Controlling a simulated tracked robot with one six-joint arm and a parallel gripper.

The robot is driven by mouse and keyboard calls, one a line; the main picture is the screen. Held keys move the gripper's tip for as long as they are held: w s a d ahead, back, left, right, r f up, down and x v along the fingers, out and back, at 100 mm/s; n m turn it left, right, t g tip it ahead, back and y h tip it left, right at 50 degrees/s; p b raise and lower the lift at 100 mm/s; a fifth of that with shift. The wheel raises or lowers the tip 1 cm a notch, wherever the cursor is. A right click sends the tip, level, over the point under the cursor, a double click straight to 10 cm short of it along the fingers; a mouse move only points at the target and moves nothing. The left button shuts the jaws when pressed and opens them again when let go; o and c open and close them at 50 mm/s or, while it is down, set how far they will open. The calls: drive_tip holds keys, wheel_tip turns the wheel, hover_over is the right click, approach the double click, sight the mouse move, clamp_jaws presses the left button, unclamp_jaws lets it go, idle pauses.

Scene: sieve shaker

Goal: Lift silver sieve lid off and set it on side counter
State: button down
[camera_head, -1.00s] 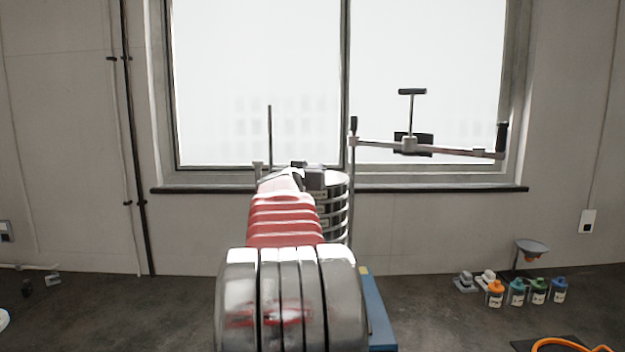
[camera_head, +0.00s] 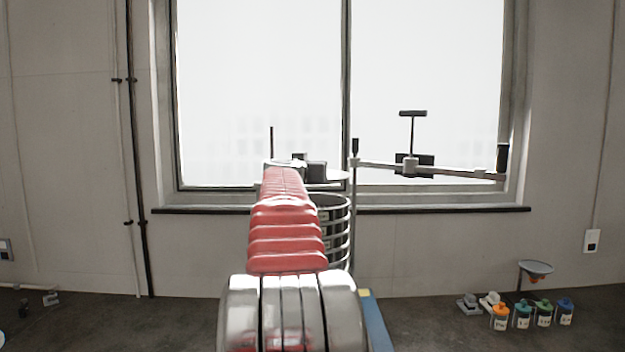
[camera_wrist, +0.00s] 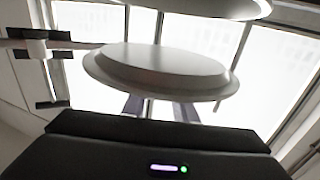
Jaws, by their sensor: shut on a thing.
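The silver sieve lid (camera_head: 336,176) is a pale flat disc that shows just right of the end of my arm in the head view. It hangs roughly level above the stack of metal sieves (camera_head: 338,228), with a clear gap under it. The stack's top rim shows open, and my arm hides its left part. In the wrist view the lid (camera_wrist: 160,68) fills the middle as a round stepped disc. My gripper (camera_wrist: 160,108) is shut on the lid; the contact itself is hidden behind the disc.
A clamp arm (camera_head: 430,168) with black handles is swung out to the right of the stack, near the lid's height. Several small bottles (camera_head: 523,316) and a funnel (camera_head: 536,268) stand at the right. A pale disc (camera_wrist: 215,6) is cut off at the top of the wrist view.

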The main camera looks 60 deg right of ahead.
drive_tip(key=shift+r, duration=1.5)
